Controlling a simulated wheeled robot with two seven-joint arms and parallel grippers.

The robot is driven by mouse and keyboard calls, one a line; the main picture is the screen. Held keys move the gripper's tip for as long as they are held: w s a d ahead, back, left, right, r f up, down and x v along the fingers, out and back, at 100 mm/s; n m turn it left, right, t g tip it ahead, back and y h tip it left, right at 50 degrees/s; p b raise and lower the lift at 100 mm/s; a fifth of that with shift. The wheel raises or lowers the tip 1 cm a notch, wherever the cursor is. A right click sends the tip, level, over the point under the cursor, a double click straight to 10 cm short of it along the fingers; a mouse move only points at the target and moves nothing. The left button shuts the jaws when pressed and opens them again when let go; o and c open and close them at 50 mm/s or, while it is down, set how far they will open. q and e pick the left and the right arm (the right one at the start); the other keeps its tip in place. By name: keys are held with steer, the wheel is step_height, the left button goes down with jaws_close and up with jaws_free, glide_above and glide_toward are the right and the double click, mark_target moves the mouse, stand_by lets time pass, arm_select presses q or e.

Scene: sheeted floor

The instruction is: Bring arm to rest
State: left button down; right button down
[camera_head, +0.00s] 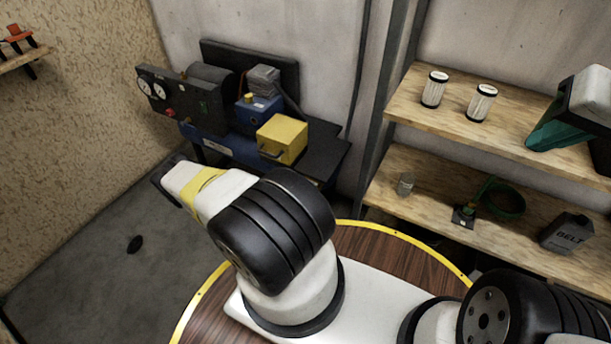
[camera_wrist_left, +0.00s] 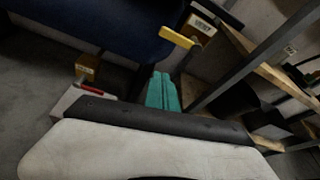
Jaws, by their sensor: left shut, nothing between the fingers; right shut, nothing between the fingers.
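My left gripper (camera_wrist_left: 163,91) shows only in the left wrist view. Its two teal fingers lie together above a dark bar and a white housing, shut with nothing between them.
Wooden shelves (camera_head: 400,101) at the right hold white canisters (camera_head: 434,89) and a grey belt box (camera_head: 567,233). The grey floor (camera_head: 90,255) at the left is mostly clear.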

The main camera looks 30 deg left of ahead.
arm_select(q)
steer(key=w+d+r+m+g+h, duration=0.1)
steer(key=w+r+m+h, duration=0.25)
steer(key=r, duration=0.45)
steer(key=w+d+r+m+g+h, duration=0.1)
steer(key=w+r+m+h, duration=0.15)
steer(key=r+m, duration=0.45)
steer(key=w+d+r+m+g+h, duration=0.1)
steer(key=w+d+r+m+g, duration=0.3)
steer(key=r, duration=0.8)
steer(key=d+r+m+g+h, duration=0.2)
steer(key=d+r+m, duration=0.4)
steer(key=r, duration=0.6)
steer(key=s+d+r+m+g+y, duration=0.2)
steer(key=s+d+r+m, duration=0.35)
steer(key=r, duration=0.35)
steer(key=s+d+r+m+g+y, duration=0.2)
steer(key=s+d+r+m+y, duration=0.15)
steer(key=d+r, duration=0.45)
steer(key=s+r+m+t+y, duration=0.3)
steer(key=s+r+m, duration=0.5)
steer(key=s+r, duration=0.3)
steer(key=s+t, duration=0.1)
steer(key=s, duration=0.2)
steer(key=shift+d+r, duration=0.15)
steer(key=shift+r, duration=0.15)
